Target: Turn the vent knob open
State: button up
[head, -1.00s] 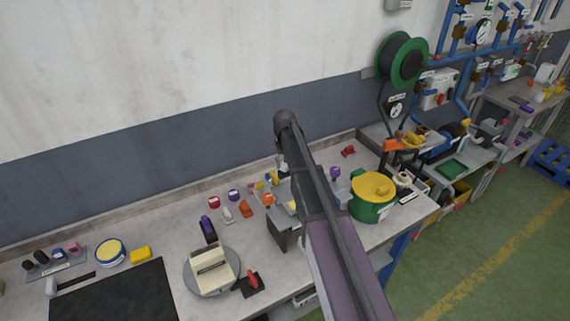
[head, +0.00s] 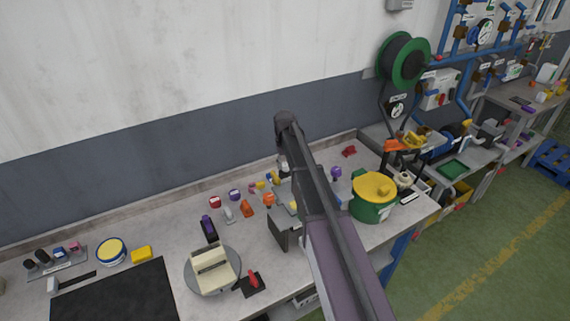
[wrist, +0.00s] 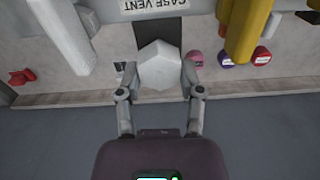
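The vent knob (wrist: 160,66) is a pale grey, faceted knob in the middle of the wrist view. A "CASE VENT" label (wrist: 154,5) shows upside down above it, and a dark strip lies behind it. My gripper (wrist: 160,72) has one finger on each side of the knob, and the fingertips appear to touch its sides. The knob fills the gap between them. In the head view my arm hides the knob and the gripper.
Large pale (wrist: 62,35) and yellow (wrist: 247,30) handle-like parts stand close on either side in the wrist view. In the head view, a green pot with a yellow lid (head: 374,190) stands right of my arm, and a round plate (head: 211,283) lies left.

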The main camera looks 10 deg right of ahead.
jog(key=o, duration=0.4)
jog(key=shift+c, duration=0.2)
jog(key=shift+m, duration=0.3)
